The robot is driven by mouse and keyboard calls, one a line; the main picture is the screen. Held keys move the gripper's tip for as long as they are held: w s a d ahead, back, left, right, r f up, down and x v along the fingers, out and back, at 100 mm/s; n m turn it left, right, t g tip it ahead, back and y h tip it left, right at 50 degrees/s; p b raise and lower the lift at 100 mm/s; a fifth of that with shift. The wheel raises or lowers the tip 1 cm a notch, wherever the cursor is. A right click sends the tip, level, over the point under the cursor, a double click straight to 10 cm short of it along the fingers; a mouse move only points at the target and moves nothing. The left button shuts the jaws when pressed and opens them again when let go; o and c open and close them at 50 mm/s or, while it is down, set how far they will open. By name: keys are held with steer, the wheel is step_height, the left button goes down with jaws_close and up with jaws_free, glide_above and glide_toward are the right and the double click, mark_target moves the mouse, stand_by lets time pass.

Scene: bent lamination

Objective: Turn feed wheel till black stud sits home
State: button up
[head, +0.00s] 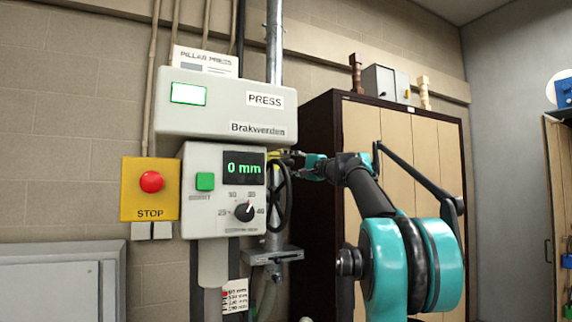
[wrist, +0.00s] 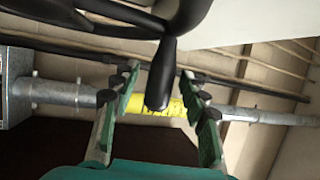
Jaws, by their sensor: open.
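The black feed wheel (head: 279,200) is on the right side of the press, seen nearly edge-on in the head view. Part of its rim (wrist: 115,12) crosses the top of the wrist view. A black handle (wrist: 157,88) juts from the wheel. My gripper (wrist: 159,74) is open, its two fingers on either side of the handle with gaps visible on both sides. In the head view my gripper (head: 292,158) is at the wheel's top, partly hidden. I cannot tell which black part is the stud.
The press display (head: 243,168) reads 0 mm. A metal bracket (head: 273,255) sits below the wheel. A cabinet (head: 400,140) stands behind my arm. A yellow band (wrist: 172,106) wraps a grey pipe.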

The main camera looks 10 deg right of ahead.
steer(key=shift+w+a, duration=0.15)
jaws_close()
stand_by(0.4)
